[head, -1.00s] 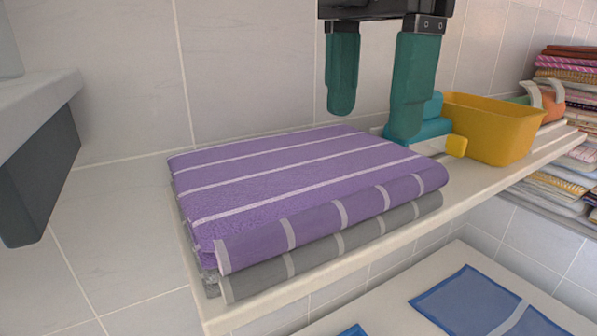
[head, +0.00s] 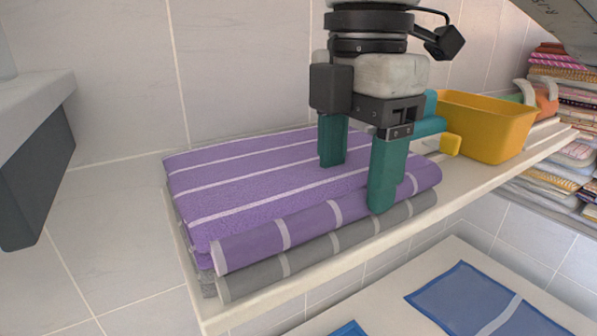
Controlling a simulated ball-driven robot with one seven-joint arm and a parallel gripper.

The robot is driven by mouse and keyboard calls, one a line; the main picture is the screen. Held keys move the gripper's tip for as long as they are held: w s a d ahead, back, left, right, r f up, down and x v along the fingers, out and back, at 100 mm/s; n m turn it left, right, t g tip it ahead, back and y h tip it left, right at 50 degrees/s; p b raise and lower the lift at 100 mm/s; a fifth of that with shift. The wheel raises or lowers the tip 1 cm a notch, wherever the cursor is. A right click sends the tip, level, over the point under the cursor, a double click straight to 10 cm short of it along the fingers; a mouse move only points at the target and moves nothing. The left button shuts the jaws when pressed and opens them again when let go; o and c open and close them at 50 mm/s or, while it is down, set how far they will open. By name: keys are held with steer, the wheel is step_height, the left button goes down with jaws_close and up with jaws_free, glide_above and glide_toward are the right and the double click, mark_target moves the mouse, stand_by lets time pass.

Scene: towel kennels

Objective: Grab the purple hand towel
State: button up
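The purple hand towel (head: 265,185) with pale stripes lies folded on top of a grey striped towel (head: 330,250) on a cream shelf. My gripper (head: 357,185) points down at the right part of the purple towel, its two green fingers spread wide apart. The far finger's tip is over the towel's top face. The near finger's tip is in front of the rolled front edge and hides part of it. I cannot tell whether either finger touches the cloth. Nothing is held between the fingers.
A yellow bin (head: 490,125) and a teal item with a yellow end (head: 437,135) stand right of the towels. Stacked towels (head: 570,85) fill the far right. A grey ledge (head: 30,150) juts in at left. Below lies a lower shelf with a blue mesh-like item (head: 470,300).

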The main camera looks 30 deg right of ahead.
jaws_close()
stand_by(0.4)
steer(key=shift+r, duration=0.1)
